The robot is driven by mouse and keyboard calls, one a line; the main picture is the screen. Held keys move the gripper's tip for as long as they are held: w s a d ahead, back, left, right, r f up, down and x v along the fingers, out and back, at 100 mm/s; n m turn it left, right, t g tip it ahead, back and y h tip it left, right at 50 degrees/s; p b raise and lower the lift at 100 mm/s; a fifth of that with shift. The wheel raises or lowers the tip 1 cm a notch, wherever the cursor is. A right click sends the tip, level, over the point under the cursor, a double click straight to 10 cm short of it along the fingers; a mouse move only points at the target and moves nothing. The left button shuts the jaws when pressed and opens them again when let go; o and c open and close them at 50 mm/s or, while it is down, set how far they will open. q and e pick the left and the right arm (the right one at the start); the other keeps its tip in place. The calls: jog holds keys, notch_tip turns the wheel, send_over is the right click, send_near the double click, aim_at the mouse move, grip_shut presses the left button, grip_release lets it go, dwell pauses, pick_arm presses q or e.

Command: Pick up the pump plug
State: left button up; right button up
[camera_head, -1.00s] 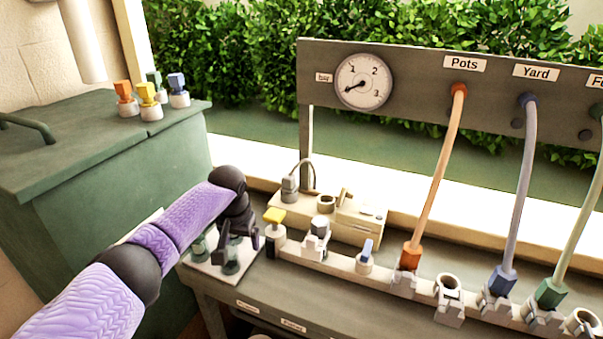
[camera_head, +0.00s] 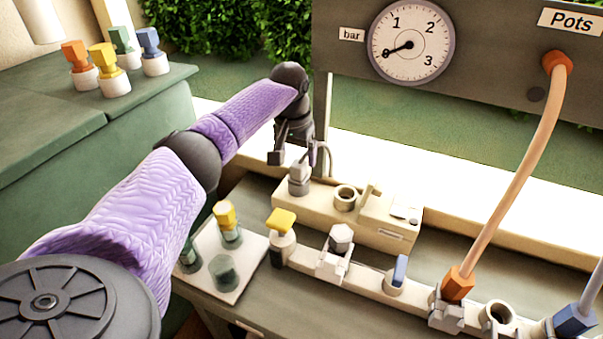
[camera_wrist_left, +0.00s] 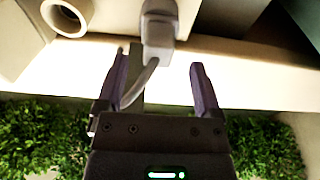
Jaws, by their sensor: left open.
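The pump plug (camera_head: 299,178) is a grey plug with a cord at its top, upright at the left end of the cream pump block (camera_head: 398,229). My left gripper (camera_head: 294,156) is open and empty, just above and behind the plug. In the left wrist view the plug (camera_wrist_left: 158,22) and its cord show between and just beyond the open fingers (camera_wrist_left: 163,62). The fingers look apart from the plug body. The cord runs down between them. My right gripper is in neither view.
A pale tray (camera_head: 243,286) with several capped connectors lies left of the pump block. A yellow-handled valve (camera_head: 281,222) and a rail of fittings stand in front. An orange hose (camera_head: 515,190) rises to the gauge board (camera_head: 470,75). A green hedge grows behind.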

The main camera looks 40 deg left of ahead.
aim_at(298, 163)
pick_arm(q)
jog(key=f, duration=0.1)
jog(key=f+b, duration=0.1)
jog(key=f, duration=0.1)
jog(key=shift+w+f, duration=0.3)
jog(key=shift+f, duration=0.2)
jog(key=shift+c, duration=1.2)
grip_shut()
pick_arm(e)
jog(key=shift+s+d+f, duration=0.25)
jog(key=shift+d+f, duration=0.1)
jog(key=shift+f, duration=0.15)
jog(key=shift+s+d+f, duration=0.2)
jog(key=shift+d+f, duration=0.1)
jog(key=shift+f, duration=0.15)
